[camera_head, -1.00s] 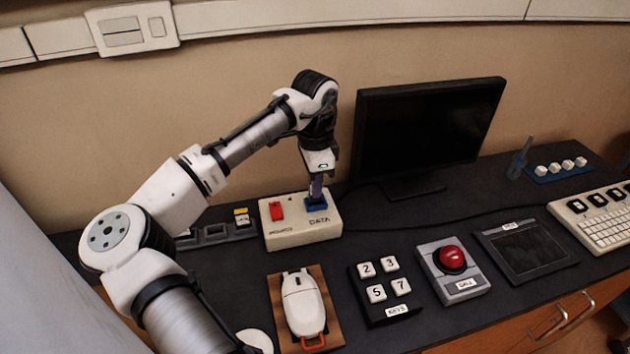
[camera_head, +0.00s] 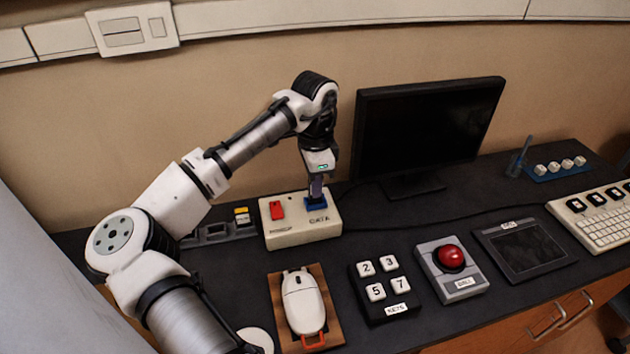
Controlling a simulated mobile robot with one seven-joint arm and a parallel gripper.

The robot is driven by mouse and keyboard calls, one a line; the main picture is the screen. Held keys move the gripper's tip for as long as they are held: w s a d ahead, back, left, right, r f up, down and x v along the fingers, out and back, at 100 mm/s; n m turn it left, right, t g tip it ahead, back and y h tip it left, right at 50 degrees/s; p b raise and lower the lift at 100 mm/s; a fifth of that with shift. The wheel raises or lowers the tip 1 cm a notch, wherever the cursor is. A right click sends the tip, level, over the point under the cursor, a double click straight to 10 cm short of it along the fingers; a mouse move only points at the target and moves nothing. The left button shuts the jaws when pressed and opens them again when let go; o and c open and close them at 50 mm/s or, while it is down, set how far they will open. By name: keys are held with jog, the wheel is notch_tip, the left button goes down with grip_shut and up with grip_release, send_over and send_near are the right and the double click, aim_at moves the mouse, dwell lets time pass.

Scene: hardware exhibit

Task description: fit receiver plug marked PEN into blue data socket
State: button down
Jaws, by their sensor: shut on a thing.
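My gripper (camera_head: 317,186) points down over the cream box marked DATA (camera_head: 292,232). Its fingertips are right at the blue data socket (camera_head: 316,203) on the box's right side. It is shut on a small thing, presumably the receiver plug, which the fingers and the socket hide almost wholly. I cannot read a PEN mark on it, nor tell whether it is inside the socket or just above it. A red piece (camera_head: 277,209) stands on the same box, left of the blue socket.
A dark holder (camera_head: 216,233) with a yellow-topped piece (camera_head: 242,215) lies left of the box. A monitor (camera_head: 427,130) stands behind.

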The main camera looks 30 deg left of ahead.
jog(key=shift+f+b, duration=0.3)
jog(key=shift+f, duration=0.55)
dwell(0.3)
jog(key=c, duration=0.9)
grip_release()
jog(key=shift+o, duration=0.2)
jog(key=shift+r+p, duration=3.2)
jog(key=shift+r, duration=0.35)
